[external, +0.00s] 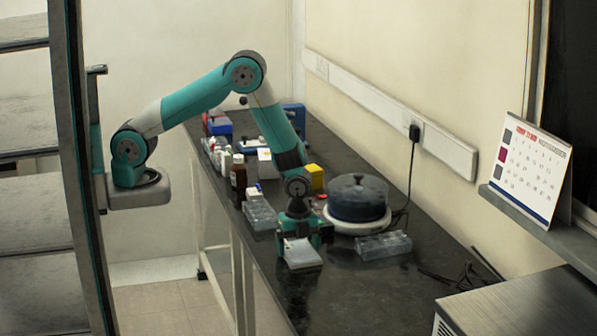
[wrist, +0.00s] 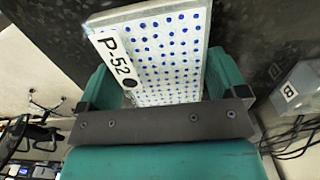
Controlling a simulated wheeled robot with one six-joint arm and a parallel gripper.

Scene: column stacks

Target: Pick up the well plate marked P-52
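The well plate marked P-52 (wrist: 165,50) is a pale slab with rows of blue dots and a white label at its left edge. It lies between the two teal fingers of my gripper (wrist: 160,85), which appear to press on its left and right sides. In the external view the plate (external: 302,254) shows as a small whitish slab at the front of my gripper (external: 298,236), low over the dark bench. I cannot tell whether its underside touches the bench.
The dark bench (external: 365,290) is clear in front of the plate. A clear tray (external: 383,245) and a round dark-lidded device (external: 357,200) stand to the right. Another clear tray (external: 259,214) and a brown bottle (external: 238,176) stand left.

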